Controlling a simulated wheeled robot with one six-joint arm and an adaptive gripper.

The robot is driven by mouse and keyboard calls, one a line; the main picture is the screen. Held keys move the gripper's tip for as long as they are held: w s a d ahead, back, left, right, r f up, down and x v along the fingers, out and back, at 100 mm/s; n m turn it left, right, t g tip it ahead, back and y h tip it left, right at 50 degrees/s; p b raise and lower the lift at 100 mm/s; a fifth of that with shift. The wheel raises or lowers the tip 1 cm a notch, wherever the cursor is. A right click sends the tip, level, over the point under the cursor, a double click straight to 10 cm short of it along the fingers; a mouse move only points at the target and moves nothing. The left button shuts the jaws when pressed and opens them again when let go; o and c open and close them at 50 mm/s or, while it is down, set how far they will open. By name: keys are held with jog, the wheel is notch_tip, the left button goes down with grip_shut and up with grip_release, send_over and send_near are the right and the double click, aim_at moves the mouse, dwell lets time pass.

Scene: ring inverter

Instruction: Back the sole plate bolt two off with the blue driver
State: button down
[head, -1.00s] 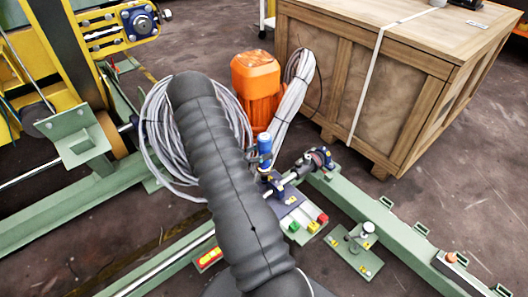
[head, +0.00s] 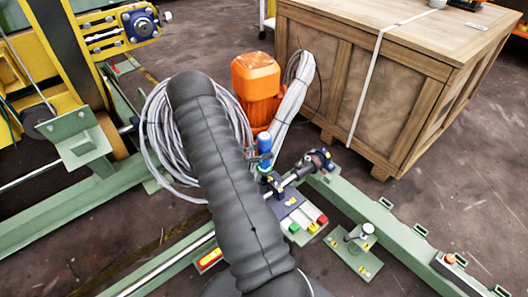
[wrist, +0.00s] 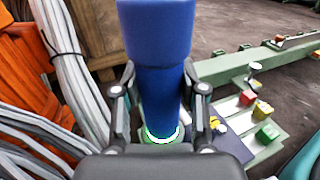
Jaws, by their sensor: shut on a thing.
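My gripper (wrist: 160,100) is shut on the blue driver (wrist: 158,50), which fills the middle of the wrist view and stands roughly upright between the two fingers. A bright green-white ring shows at the driver's lower end. In the head view the blue driver (head: 264,143) shows just right of my arm, in front of the orange motor. A dark blue plate (head: 287,207) lies below it, and it also shows in the wrist view (wrist: 235,125). The driver's tip and the sole plate bolt two are hidden by the gripper, so I cannot tell whether they touch.
The orange motor (head: 257,85) and grey cable coils (head: 158,140) stand close by the driver. A wooden crate (head: 400,85) is behind. Red, green and yellow blocks (head: 308,224) lie to the right, near a green rail (head: 385,225) and a small green plate (head: 352,253).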

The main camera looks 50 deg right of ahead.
aim_at(263, 143)
jog(key=shift+r+p, duration=1.1)
jog(key=shift+r, duration=0.95)
jog(key=shift+w, duration=0.1)
